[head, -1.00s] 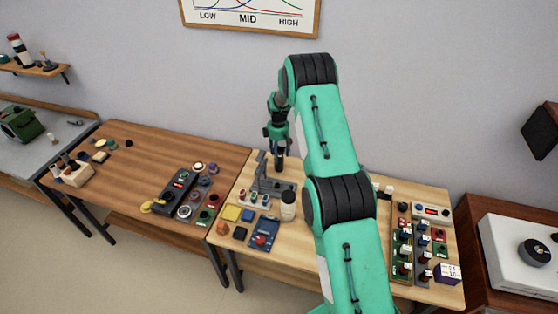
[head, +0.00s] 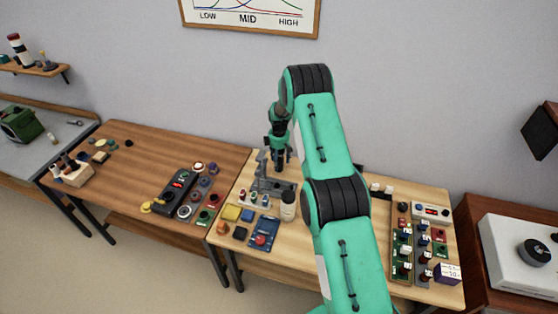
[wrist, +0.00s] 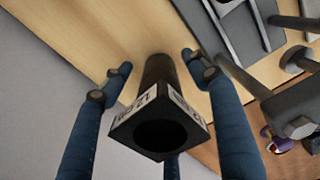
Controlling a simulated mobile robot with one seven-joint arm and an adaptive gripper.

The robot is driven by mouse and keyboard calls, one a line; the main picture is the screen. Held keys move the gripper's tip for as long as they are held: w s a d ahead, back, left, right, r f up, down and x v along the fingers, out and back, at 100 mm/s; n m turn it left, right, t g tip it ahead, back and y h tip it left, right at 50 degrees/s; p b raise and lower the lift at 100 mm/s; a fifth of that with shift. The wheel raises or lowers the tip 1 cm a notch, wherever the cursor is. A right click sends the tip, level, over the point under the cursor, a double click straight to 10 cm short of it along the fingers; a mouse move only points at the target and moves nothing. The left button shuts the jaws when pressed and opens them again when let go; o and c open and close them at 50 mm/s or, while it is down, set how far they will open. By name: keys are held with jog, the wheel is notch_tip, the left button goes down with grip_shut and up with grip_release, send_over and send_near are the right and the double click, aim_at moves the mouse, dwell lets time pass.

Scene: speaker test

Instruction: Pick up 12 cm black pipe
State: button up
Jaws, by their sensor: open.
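The black pipe (wrist: 158,78) shows in the wrist view as a dark tube with a square collar and an open round end facing the camera. White labels on the collar bear markings that seem to read 12 cm. My gripper (wrist: 156,62) is open, with blue fingers on either side of the pipe and a gap on each side. In the head view my gripper (head: 278,157) is low over the back of the middle table, beside a grey fixture (head: 268,182). I cannot clearly tell the pipe from the dark fingers there.
A rack of labelled parts (head: 402,245) stands right. Grey metal parts (wrist: 290,108) lie close right in the wrist view.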

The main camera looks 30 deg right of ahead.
dwell(0.4)
grip_shut()
jog(key=shift+r, duration=0.1)
jog(key=shift+r, duration=4.95)
